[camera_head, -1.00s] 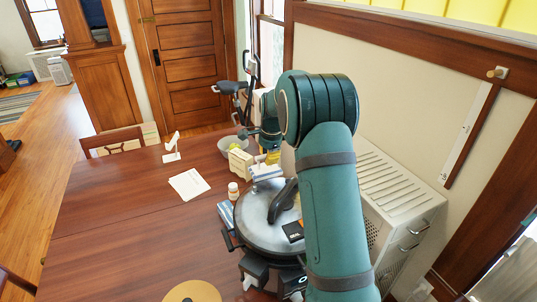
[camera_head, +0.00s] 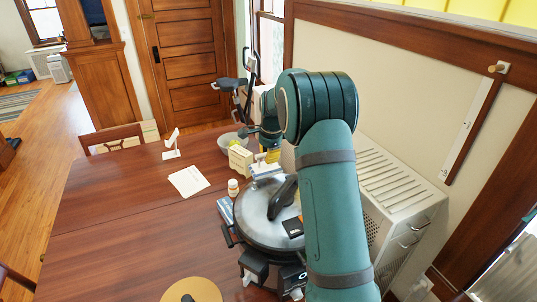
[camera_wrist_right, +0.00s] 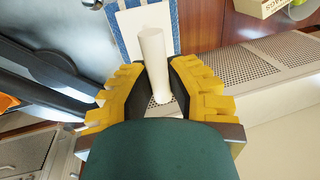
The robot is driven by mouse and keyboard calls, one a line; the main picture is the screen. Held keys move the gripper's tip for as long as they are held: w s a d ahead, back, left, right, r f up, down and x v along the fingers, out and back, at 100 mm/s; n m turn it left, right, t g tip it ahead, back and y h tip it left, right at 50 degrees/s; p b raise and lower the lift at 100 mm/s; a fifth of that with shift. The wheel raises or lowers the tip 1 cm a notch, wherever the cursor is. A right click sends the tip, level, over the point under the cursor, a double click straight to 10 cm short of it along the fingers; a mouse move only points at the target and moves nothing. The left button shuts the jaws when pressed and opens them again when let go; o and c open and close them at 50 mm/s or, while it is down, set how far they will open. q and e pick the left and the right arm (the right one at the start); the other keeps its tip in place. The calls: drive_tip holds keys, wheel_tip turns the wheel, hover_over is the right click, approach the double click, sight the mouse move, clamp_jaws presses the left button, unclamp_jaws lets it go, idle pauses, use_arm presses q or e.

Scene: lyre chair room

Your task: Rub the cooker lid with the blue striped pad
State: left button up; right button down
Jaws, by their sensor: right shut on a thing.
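The cooker lid (camera_head: 254,232) is a round grey disc with a dark curved handle (camera_head: 283,196), partly hidden by my right arm. The blue striped pad (camera_head: 266,170) has a pale top and shows at the lid's far edge. I cannot tell if it touches the lid. In the right wrist view the pad (camera_wrist_right: 122,44) has a blue border and a white upright post (camera_wrist_right: 153,62). My right gripper (camera_wrist_right: 160,85), with yellow-backed fingers, is shut on this post; in the head view it (camera_head: 272,156) is mostly hidden by its arm. My left gripper is not in view.
A small white bottle (camera_head: 233,188), a cream box (camera_head: 240,159) and a bowl (camera_head: 230,143) stand near the cooker. A white vented cabinet (camera_head: 395,195) is at the right.

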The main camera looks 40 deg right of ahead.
sight(272, 171)
drive_tip(key=shift+f+b, duration=0.55)
drive_tip(key=shift+f, duration=0.5)
drive_tip(key=shift+s+a, duration=0.3)
drive_tip(key=shift+s, duration=0.55)
drive_tip(key=shift+s+a, duration=0.25)
drive_tip(key=shift+s, duration=0.55)
drive_tip(key=shift+s+a+r+p, duration=0.1)
drive_tip(key=shift+s+a+p, duration=0.15)
drive_tip(key=shift+s, duration=0.5)
drive_tip(key=shift+s+a+r+p, duration=0.15)
drive_tip(key=shift+s+a, duration=0.1)
drive_tip(key=shift+s, duration=0.5)
drive_tip(key=shift+w+d+p, duration=0.3)
drive_tip(key=shift+w, duration=0.5)
drive_tip(key=shift+w+d+p, duration=0.25)
drive_tip(key=shift+w+p, duration=0.05)
drive_tip(key=shift+w, duration=0.5)
drive_tip(key=shift+w+d+f+p, duration=0.1)
drive_tip(key=shift+w+d+p, duration=0.15)
drive_tip(key=shift+w, duration=0.55)
drive_tip(key=shift+w+d+f+p, duration=0.1)
drive_tip(key=shift+w+d+p, duration=0.15)
drive_tip(key=shift+w, duration=0.5)
